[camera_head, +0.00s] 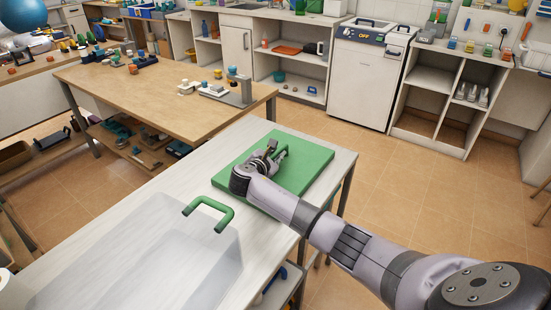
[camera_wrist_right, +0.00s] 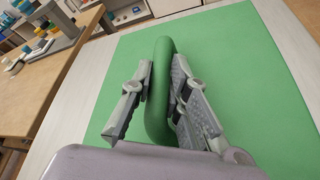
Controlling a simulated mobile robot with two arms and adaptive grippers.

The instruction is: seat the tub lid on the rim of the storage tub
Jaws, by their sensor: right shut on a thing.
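The tub lid (camera_head: 308,158) is a flat green panel at the far right end of the white table. Its upright green loop handle (camera_wrist_right: 158,95) shows in the right wrist view. My right gripper (camera_head: 277,152) is shut on that handle, with one finger on each side. The lid appears to lie on or just above the tabletop; I cannot tell which. The storage tub (camera_head: 222,262) is translucent and open at the top, at the lower left on the same table. A green handle (camera_head: 208,212) stands at its far end. My left gripper is not in view.
The white table (camera_head: 165,190) has a bare strip between tub and lid. A wooden table (camera_head: 150,85) with small parts stands behind it to the left. White cabinets and shelves (camera_head: 440,90) line the back wall. Tiled floor is open to the right.

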